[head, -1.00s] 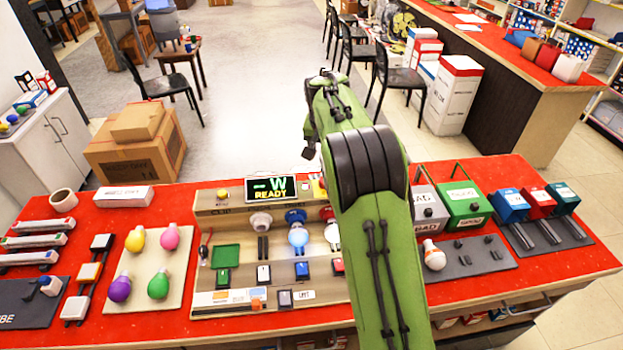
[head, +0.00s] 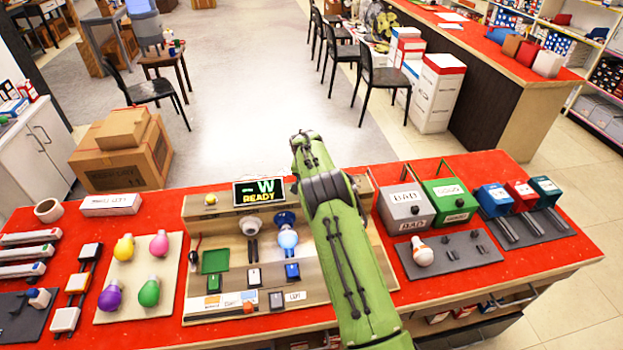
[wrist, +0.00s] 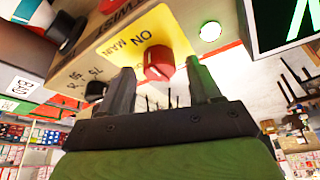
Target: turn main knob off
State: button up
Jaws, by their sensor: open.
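The red main knob (wrist: 159,66) sits on a yellow plate (wrist: 128,42) lettered "MAIN" and "ON" in the wrist view. My gripper (wrist: 160,68) is open, with one dark finger on each side of the knob in the picture. I cannot tell whether either finger touches it. In the head view my green arm reaches over the wooden test board (head: 215,225), hiding the knob and my fingers.
A round green-lit light (wrist: 210,31) is beside the plate, and a black knob (wrist: 95,89) is on its other side. Bulbs and switches cover the board's front. Grey BAD (head: 405,208) and green (head: 450,201) boxes stand right of my arm on the red counter (head: 545,245).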

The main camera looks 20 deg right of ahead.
jog(key=shift+f, duration=0.2)
jog(key=c, duration=1)
jog(key=shift+c, duration=0.2)
jog(key=shift+n, duration=0.3)
jog(key=shift+d+n+t+y+b, duration=0.15)
jog(key=shift+n+t+y+b, duration=0.2)
jog(key=shift+n+b, duration=0.55)
jog(key=n+y, duration=0.1)
jog(key=n, duration=0.1)
jog(key=shift+n, duration=0.4)
jog(key=n, duration=0.1)
jog(key=n+y+p, duration=0.1)
jog(key=n, duration=0.1)
jog(key=shift+d+r+n+y, duration=0.15)
jog(key=shift+n+y, duration=0.1)
jog(key=shift+n, duration=0.05)
jog(key=shift+n+y+p, duration=0.6)
jog(key=shift+n+p, duration=0.1)
jog(key=shift+n, duration=0.8)
